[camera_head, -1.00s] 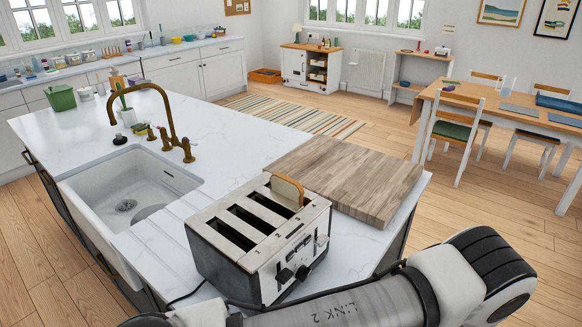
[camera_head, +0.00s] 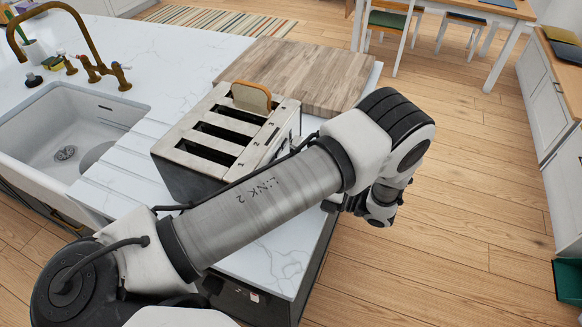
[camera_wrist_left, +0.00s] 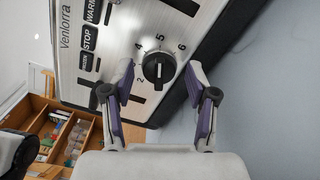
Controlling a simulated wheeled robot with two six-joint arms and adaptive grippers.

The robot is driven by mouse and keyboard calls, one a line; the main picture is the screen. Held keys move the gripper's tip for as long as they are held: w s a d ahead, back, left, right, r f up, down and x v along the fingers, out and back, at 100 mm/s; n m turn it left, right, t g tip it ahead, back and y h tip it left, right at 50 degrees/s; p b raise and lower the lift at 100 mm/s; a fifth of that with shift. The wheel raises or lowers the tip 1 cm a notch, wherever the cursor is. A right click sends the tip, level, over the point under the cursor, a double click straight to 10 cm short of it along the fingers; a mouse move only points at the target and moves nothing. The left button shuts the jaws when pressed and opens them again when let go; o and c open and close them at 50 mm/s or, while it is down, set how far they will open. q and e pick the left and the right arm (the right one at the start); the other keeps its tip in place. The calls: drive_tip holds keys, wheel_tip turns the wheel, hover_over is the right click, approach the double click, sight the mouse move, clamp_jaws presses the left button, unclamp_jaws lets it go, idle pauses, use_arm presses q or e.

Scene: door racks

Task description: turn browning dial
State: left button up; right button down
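A silver and black toaster (camera_head: 222,128) stands on the white counter, with a bread slice (camera_head: 251,97) upright in one slot. My left arm crosses in front of it and hides its control side. In the left wrist view, the black browning dial (camera_wrist_left: 158,70) sits on the toaster's metal panel (camera_wrist_left: 115,60), with numbers around it. A pale mark on the dial runs roughly up and down the picture. My left gripper (camera_wrist_left: 160,82) is open, one finger on each side of the dial. I cannot tell whether the fingers touch it. My right gripper is not in view.
A wooden board (camera_head: 300,75) lies behind the toaster. A white sink (camera_head: 65,135) with a brass tap (camera_head: 95,68) is at left. The counter ends right of the toaster, with open floor beyond. An open wooden drawer (camera_wrist_left: 62,148) with small items shows in the left wrist view.

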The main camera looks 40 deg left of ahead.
use_arm(q)
drive_tip(key=c, duration=0.6)
drive_tip(key=shift+a, duration=0.15)
clamp_jaws()
drive_tip(key=shift+s+a, duration=0.2)
drive_tip(key=shift+s, duration=0.05)
drive_tip(key=shift+w+f, duration=0.1)
